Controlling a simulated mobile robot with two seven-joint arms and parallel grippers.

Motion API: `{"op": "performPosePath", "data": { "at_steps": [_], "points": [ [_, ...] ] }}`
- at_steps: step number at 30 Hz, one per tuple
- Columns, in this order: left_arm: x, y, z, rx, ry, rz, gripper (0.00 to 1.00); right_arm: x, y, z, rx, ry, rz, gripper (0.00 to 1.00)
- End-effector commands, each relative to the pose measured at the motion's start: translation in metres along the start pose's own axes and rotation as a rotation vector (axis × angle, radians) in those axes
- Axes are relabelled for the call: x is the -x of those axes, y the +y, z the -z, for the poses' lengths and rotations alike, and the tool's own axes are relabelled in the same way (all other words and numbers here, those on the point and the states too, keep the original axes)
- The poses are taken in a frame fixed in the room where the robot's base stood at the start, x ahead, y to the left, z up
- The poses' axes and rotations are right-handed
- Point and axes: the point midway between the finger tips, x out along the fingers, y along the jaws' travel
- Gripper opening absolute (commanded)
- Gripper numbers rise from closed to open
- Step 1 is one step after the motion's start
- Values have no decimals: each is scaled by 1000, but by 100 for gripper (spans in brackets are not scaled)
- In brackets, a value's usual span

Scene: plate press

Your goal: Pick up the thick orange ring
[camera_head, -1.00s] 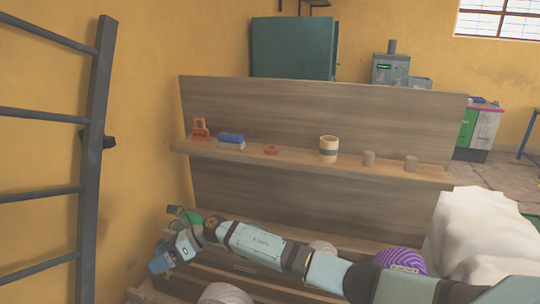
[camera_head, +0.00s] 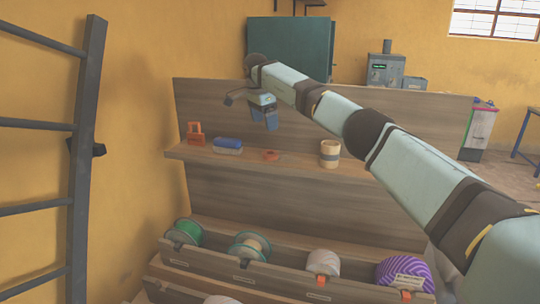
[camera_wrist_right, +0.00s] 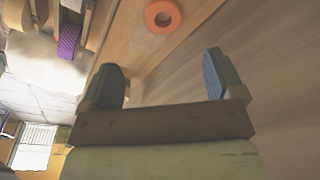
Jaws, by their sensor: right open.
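The thick orange ring (camera_head: 270,155) lies flat on the wooden shelf, between a blue object and a cream roll. It also shows in the right wrist view (camera_wrist_right: 163,15), near the top edge, beyond the fingertips. My right gripper (camera_head: 268,127) hangs above the ring with its fingers pointing down, apart from it. In the right wrist view the two fingers (camera_wrist_right: 162,70) are spread with nothing between them. My left gripper does not show.
On the shelf (camera_head: 310,165), an orange bracket-like object (camera_head: 195,134) and the blue object (camera_head: 228,145) stand left of the ring. The cream roll (camera_head: 330,153) stands right. A wooden back panel (camera_head: 215,105) rises behind. Several spools fill the lower rack. A ladder (camera_head: 85,150) stands left.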

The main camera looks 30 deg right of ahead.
Motion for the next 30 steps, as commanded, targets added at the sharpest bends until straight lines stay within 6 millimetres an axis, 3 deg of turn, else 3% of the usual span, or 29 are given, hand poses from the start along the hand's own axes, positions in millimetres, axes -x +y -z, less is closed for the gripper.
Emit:
{"op": "performPosePath", "data": {
  "at_steps": [3,9,14,24,30],
  "points": [
    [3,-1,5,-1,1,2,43,-26,0,0,1,-1,-3,87],
    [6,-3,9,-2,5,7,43,-55,0,0,1,-2,0,87],
    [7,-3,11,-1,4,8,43,-64,-1,0,0,-3,2,87],
    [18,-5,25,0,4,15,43,-109,-2,3,1,-3,1,87],
    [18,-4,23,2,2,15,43,-114,-3,3,1,-3,4,87]
  ]
}}
